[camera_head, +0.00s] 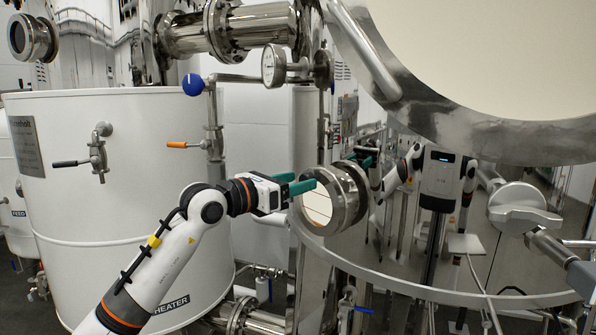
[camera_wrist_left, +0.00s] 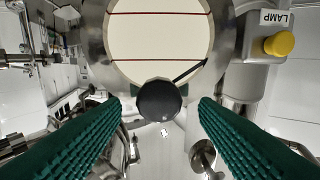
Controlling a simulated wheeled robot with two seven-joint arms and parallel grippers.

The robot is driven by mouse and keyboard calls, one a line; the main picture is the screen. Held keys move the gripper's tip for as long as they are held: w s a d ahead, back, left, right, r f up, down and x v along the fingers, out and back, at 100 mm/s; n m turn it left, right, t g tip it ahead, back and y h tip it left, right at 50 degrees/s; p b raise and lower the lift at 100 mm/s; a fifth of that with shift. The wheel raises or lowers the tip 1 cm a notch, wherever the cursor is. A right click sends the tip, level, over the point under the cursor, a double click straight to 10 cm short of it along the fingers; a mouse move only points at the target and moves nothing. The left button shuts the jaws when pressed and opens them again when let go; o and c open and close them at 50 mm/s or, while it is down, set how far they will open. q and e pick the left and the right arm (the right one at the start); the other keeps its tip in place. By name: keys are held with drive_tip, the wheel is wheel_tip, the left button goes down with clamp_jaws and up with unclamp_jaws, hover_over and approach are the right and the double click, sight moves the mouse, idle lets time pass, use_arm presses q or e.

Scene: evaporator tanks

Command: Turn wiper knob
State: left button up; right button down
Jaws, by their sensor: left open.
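The wiper knob (camera_wrist_left: 159,100) is a black round knob at the lower edge of a round sight glass (camera_wrist_left: 160,45) in the left wrist view. A thin dark wiper arm (camera_wrist_left: 190,71) slants up and right from near it across the pale glass. My left gripper (camera_wrist_left: 160,102) is open, its green ribbed fingers on either side of the knob in the picture with gaps showing. In the head view my left gripper (camera_head: 308,181) is in front of the metal-rimmed sight glass (camera_head: 349,198); I cannot make out the knob there. My right gripper is not in view.
A lamp box with a yellow button (camera_wrist_left: 280,43) sits right of the glass in the wrist view. The white heater tank (camera_head: 130,215), an orange-handled valve (camera_head: 184,145) and a gauge (camera_head: 272,65) stand around my left arm. The polished tank (camera_head: 430,240) reflects me.

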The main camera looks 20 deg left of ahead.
use_arm(q)
drive_tip(key=shift+w+d, duration=0.45)
drive_tip(key=shift+w, duration=0.1)
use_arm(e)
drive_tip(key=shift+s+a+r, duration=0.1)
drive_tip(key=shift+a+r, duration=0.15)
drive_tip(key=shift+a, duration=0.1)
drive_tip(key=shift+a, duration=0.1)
use_arm(q)
drive_tip(key=c, duration=1)
drive_tip(key=shift+o, duration=0.2)
